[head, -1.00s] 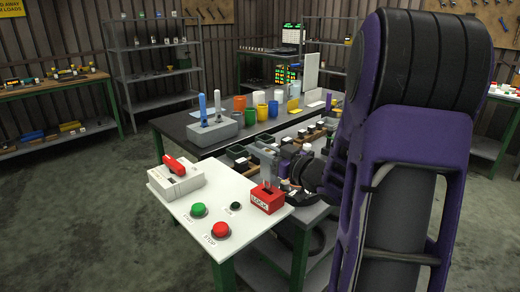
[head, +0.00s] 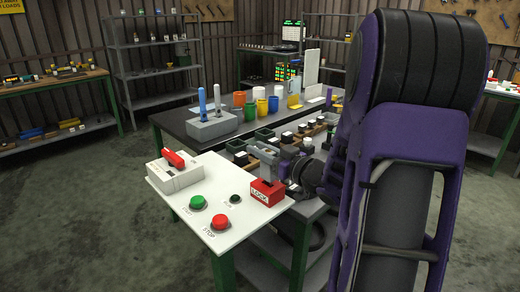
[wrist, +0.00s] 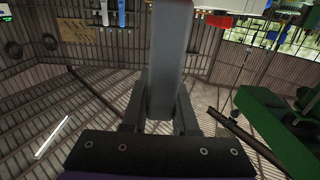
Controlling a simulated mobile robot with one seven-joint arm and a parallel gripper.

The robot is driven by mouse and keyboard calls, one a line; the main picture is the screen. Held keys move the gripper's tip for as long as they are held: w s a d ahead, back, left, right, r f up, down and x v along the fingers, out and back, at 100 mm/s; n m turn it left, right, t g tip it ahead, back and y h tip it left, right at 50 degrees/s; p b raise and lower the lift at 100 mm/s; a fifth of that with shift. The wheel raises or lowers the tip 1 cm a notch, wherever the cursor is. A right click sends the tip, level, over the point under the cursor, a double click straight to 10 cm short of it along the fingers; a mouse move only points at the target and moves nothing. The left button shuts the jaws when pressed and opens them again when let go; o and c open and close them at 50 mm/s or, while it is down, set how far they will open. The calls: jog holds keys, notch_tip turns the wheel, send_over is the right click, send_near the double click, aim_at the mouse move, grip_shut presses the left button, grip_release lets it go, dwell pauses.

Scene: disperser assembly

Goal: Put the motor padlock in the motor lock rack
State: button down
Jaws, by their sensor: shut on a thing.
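A grey upright piece (head: 267,168), which I take for the motor padlock, is in the jaws of my gripper (head: 290,170). In the wrist view the grey piece (wrist: 170,50) runs up the middle from between my two dark fingers. A red block marked LOCK (head: 267,193), which I take for the motor lock rack, sits at the right corner of the white panel. The grey piece stands over the red block's top. I cannot tell whether its lower end is in the block or just above or behind it. My arm hides part of the area to the right.
The white panel (head: 222,190) carries a red-handled switch box (head: 174,172), a green button (head: 198,202) and a red button (head: 221,223).

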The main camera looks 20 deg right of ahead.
jog(key=shift+f+b, duration=0.6)
jog(key=shift+f, duration=0.25)
jog(key=c, duration=0.6)
grip_release()
jog(key=p+v, duration=0.1)
jog(key=v, duration=1.6)
jog(key=shift+s, duration=0.2)
jog(key=shift+r, duration=0.15)
